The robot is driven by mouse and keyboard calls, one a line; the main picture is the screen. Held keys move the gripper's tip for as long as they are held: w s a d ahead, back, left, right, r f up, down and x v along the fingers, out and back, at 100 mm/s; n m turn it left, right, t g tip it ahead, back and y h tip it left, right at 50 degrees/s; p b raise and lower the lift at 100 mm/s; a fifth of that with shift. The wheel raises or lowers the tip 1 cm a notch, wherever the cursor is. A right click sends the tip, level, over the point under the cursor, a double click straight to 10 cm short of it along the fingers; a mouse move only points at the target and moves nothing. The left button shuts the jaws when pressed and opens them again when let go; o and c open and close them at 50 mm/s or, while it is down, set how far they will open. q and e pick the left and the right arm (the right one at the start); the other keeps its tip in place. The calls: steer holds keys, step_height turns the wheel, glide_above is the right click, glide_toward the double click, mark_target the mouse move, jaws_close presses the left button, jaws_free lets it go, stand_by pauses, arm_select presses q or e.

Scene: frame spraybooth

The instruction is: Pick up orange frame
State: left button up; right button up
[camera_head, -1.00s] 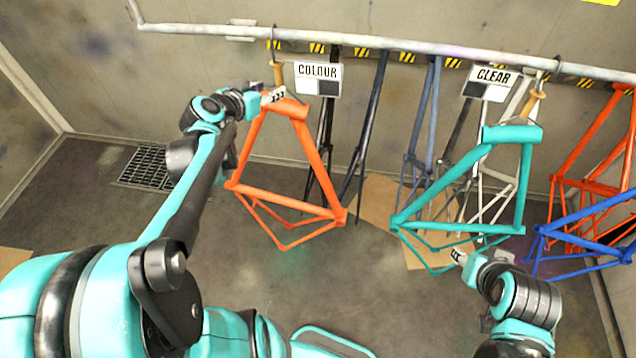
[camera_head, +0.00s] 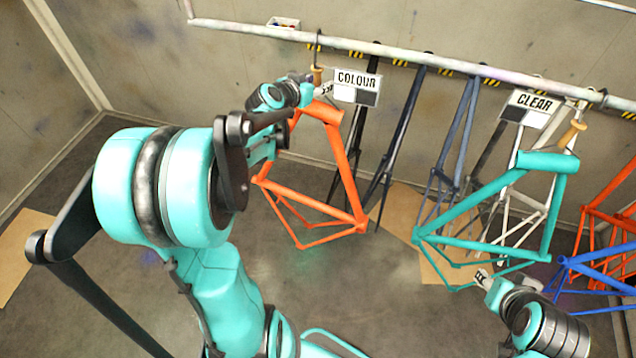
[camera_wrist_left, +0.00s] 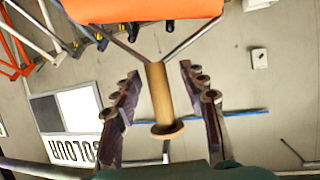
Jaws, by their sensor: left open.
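The orange frame (camera_head: 345,170) hangs below the rail at the left end of the row, beside the COLOUR sign (camera_head: 357,88). A wooden plug (camera_head: 318,75) rises above its top tube. In the left wrist view the plug (camera_wrist_left: 158,95) stands between the two fingers of my left gripper (camera_wrist_left: 165,90), with a gap on both sides. The orange tube (camera_wrist_left: 140,8) crosses the top of that view. In the head view my left gripper (camera_head: 327,90) is at the frame's top, partly hidden by its wrist. My right gripper (camera_head: 484,277) is near the teal frame's lower end.
The teal frame (camera_head: 545,160) hangs to the right by the CLEAR sign (camera_head: 530,108). Several dark and grey frames hang between. Blue (camera_head: 610,258) and orange-red (camera_head: 595,215) frames are at far right. The overhead rail (camera_head: 420,57) runs above. The floor at left is open.

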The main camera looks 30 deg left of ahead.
arm_select(q)
steer(key=shift+s+d+r, duration=0.1)
steer(key=shift+s, duration=0.05)
steer(key=c, duration=0.6)
jaws_close()
steer(key=shift+r, duration=0.1)
